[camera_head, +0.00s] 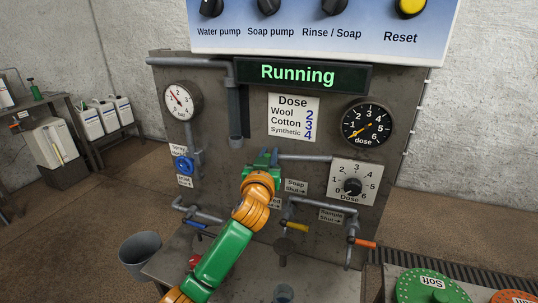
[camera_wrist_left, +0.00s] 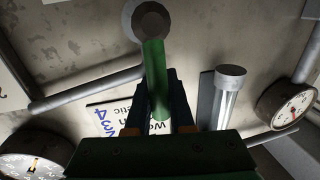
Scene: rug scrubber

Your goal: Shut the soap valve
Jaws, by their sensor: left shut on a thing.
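My left gripper (camera_head: 265,160) is at the front of the panel, at the left end of a thin grey pipe (camera_head: 305,157). In the left wrist view its two dark fingers (camera_wrist_left: 158,105) are shut on a green valve lever (camera_wrist_left: 156,75). The lever runs from a round grey pivot (camera_wrist_left: 148,20) in between the fingers. In the head view the gripper hides the lever and pivot. A label reading "Soap Shut" with a right-pointing arrow (camera_head: 296,187) is to the lower right of the gripper. My right gripper is not in view.
The display (camera_head: 300,74) reads "Running". A dose gauge (camera_head: 367,124) and a dose knob (camera_head: 352,186) are to the right. Below are blue (camera_head: 195,224), yellow (camera_head: 290,227) and orange (camera_head: 364,243) valve levers. A grey bucket (camera_head: 140,252) stands at lower left.

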